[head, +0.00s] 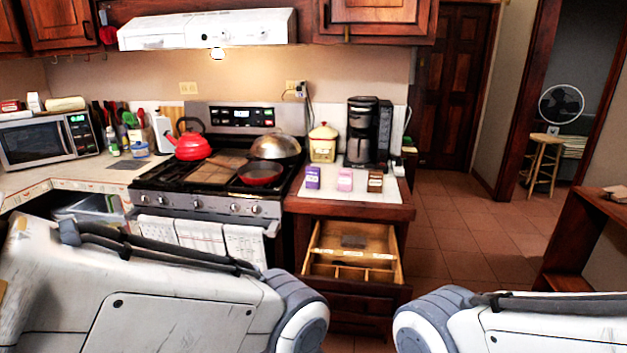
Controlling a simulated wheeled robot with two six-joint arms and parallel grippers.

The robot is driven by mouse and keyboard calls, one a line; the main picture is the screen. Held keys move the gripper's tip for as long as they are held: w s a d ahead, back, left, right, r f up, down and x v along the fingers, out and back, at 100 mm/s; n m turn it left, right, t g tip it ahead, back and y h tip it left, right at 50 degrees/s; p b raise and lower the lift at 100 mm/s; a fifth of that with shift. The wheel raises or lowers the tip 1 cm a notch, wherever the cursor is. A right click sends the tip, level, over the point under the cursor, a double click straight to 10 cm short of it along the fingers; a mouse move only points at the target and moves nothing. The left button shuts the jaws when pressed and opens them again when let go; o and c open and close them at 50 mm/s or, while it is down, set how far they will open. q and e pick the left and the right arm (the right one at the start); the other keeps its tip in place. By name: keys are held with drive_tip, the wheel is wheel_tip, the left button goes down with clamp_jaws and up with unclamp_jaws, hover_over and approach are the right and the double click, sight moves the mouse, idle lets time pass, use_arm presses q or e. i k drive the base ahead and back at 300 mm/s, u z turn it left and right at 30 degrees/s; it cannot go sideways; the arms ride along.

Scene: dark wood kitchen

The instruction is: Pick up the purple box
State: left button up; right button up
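The purple box (313,178) stands upright on the white top of the counter to the right of the stove, near its front left edge. My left arm crosses the lower left of the head view and my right arm shows at the lower right. Neither gripper is in view, and both visible arm parts are well below and in front of the boxes.
Below the boxes an open drawer (352,252) juts out, with wooden dividers and a dark item inside. A yellow canister (323,143) and a black coffee maker (362,132) stand behind the boxes. The stove (212,207) with a red pan (261,173) is to the left. Tiled floor (450,215) is clear to the right.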

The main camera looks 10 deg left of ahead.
sight(312, 174)
drive_tip(key=u, duration=0.65)
drive_tip(key=i, duration=0.75)
drive_tip(key=u, duration=0.9)
drive_tip(key=i, duration=0.85)
drive_tip(key=z, duration=0.55)
drive_tip(key=i, duration=0.75)
drive_tip(key=z, duration=0.5)
